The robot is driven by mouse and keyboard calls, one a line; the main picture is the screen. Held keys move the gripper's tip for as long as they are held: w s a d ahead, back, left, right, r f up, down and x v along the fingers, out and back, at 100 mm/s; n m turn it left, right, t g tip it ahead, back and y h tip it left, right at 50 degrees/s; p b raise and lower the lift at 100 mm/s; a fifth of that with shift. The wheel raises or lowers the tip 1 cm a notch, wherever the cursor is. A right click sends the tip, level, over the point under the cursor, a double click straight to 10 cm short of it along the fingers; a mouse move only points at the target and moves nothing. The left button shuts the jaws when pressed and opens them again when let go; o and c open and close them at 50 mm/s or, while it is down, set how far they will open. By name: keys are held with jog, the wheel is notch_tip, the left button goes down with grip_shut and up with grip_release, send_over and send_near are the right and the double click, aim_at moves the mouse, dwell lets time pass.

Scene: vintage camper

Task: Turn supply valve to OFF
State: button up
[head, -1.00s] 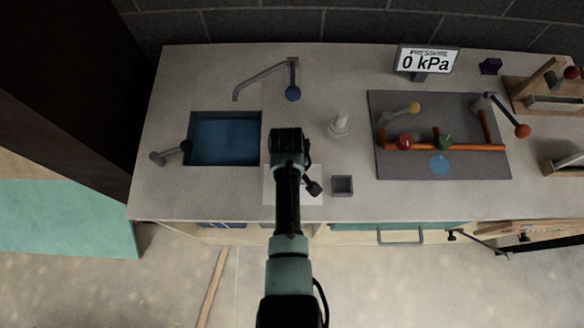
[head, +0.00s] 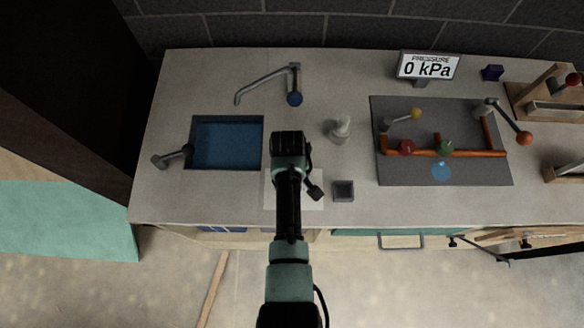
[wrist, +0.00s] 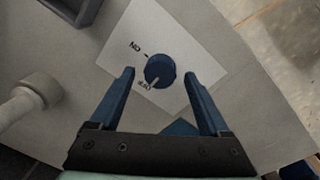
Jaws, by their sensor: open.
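The round blue knob (wrist: 160,70) sits on a white plate (wrist: 200,50) printed with ON and OFF. A small pale mark at the knob's edge lies on the side toward the OFF label (wrist: 145,85). My gripper (wrist: 159,76) is open, its two blue fingertips on either side of the knob with gaps between. I cannot tell the height of the fingertips over the plate. In the head view my gripper and arm hide the knob, and part of the white plate (head: 312,200) shows beside them.
The sink (head: 228,143) is left of my arm, a small grey square cup (head: 343,191) and a white bottle-like piece (head: 341,128) right. A grey panel (head: 400,175) with orange pipes and coloured handles is farther right. The pressure display (head: 428,67) reads 0 kPa.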

notch_tip(320, 180, up, 12)
jog(key=b, duration=0.1)
jog(key=shift+s+a+r, duration=0.2)
jog(key=shift+a, duration=0.1)
dwell(0.5)
